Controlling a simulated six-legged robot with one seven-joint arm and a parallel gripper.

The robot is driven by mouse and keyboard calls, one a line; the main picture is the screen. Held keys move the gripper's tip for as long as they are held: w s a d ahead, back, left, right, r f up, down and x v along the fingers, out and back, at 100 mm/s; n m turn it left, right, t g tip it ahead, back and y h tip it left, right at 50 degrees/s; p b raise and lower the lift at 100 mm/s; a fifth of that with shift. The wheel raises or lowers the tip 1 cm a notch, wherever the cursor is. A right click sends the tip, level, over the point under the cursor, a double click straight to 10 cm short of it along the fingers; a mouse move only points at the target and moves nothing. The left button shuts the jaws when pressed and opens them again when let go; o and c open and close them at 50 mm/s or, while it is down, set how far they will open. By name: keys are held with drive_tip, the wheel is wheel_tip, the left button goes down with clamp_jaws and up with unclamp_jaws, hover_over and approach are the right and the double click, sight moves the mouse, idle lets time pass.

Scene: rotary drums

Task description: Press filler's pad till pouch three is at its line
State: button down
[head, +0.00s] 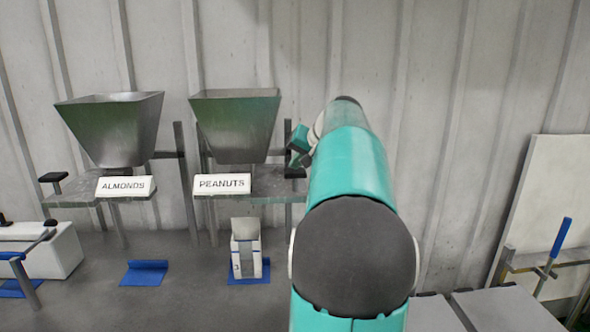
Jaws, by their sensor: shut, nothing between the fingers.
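The peanuts filler is a grey metal hopper (235,125) over a shelf with a PEANUTS label (221,184). A white pouch (246,250) stands upright below it on a blue holder (262,275). Its fill line and contents are too small to read. My gripper (296,158) is only partly seen, at the right end of the peanuts shelf, beside my teal arm. It is shut and empty. A dark block (294,172) lies just below it; I cannot tell if this is the filler's pad or whether my gripper touches it.
The almonds hopper (112,128) stands to the left, with a black pad (53,177) at its shelf's left end. An empty blue holder (145,273) lies below it. A white box (45,248) is far left. A blue-handled lever (561,238) and white board (545,195) stand right.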

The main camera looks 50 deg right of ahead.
sight(298, 172)
drive_tip(key=shift+f, duration=1.2)
idle(1.1)
drive_tip(key=shift+r, duration=2.05)
drive_tip(key=shift+r, duration=0.1)
drive_tip(key=shift+r, duration=2.45)
